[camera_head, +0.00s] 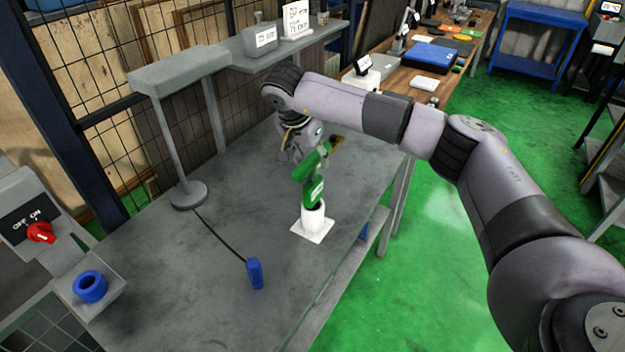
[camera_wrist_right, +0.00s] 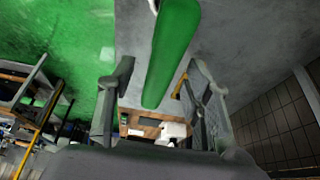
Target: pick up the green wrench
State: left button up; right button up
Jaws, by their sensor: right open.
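The green wrench (camera_head: 313,182) stands upright, slightly tilted, in a white round holder (camera_head: 313,217) on the grey workbench. My right gripper (camera_head: 297,146) is at its upper end, partly hidden by my own arm. In the right wrist view, the green wrench (camera_wrist_right: 173,52) runs down between the two spread fingers of my right gripper (camera_wrist_right: 160,82). The fingers are open, with visible gaps on both sides of the wrench. My left gripper is not in view.
A lamp-like stand (camera_head: 188,194) and a blue cylinder (camera_head: 255,273) on a cable are on the workbench. A grey shelf (camera_head: 250,56) runs along the back. A control box with a red knob (camera_head: 41,233) is at left. The bench's front left is mostly clear.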

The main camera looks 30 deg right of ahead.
jog(key=shift+x, duration=0.8)
jog(key=shift+d, duration=0.1)
jog(key=shift+c, duration=0.3)
grip_shut()
jog(key=shift+w+r, duration=0.1)
jog(key=shift+r, duration=0.05)
